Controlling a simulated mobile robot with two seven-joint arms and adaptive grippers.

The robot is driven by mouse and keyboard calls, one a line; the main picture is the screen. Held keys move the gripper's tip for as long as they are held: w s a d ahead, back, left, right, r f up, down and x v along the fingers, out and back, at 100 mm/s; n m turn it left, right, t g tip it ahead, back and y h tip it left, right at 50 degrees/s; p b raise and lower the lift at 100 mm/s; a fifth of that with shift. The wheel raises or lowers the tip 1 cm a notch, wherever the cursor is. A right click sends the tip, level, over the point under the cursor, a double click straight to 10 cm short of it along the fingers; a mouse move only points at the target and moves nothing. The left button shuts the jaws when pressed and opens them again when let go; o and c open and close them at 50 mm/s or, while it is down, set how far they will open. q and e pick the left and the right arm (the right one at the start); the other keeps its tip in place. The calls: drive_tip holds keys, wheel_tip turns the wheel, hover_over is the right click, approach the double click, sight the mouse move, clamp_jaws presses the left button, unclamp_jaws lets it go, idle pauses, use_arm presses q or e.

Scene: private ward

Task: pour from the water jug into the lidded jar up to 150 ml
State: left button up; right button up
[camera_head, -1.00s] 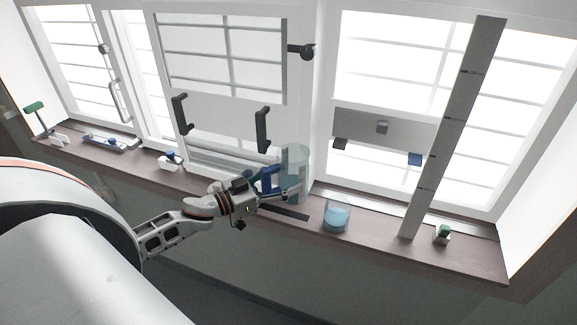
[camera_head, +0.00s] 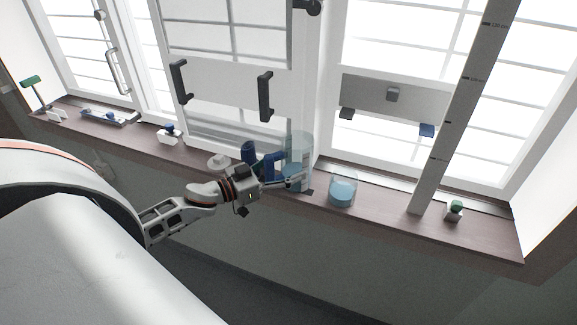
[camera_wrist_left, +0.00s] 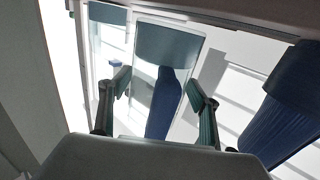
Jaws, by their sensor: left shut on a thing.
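The water jug (camera_head: 299,150) is a tall clear cylinder with bluish water low inside and a blue handle (camera_head: 268,167). It looks about upright, over the sill; whether its base touches is unclear. My left gripper (camera_head: 280,181) is shut on the jug. In the left wrist view my left gripper (camera_wrist_left: 155,110) has a finger on each side of the blue handle (camera_wrist_left: 165,104). The jar (camera_head: 343,189) stands to the right of the jug, clear, open at the top, with pale blue liquid inside. Its level marks cannot be read. My right gripper is not in view.
The brown sill (camera_head: 390,212) runs below the windows. A dark blue cylinder (camera_head: 249,151) and a white disc (camera_head: 218,162) are left of the jug. A tall grey scale post (camera_head: 450,140) and a small green-topped item (camera_head: 455,209) stand right of the jar.

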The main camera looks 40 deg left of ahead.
sight(266, 178)
use_arm(q)
drive_tip(key=shift+f, duration=0.5)
idle(0.5)
drive_tip(key=o, duration=2)
drive_tip(key=shift+o, duration=0.2)
drive_tip(key=shift+f, duration=0.1)
drive_tip(key=shift+s, duration=0.15)
drive_tip(key=shift+p+v, duration=1)
drive_tip(key=shift+v, duration=3.4)
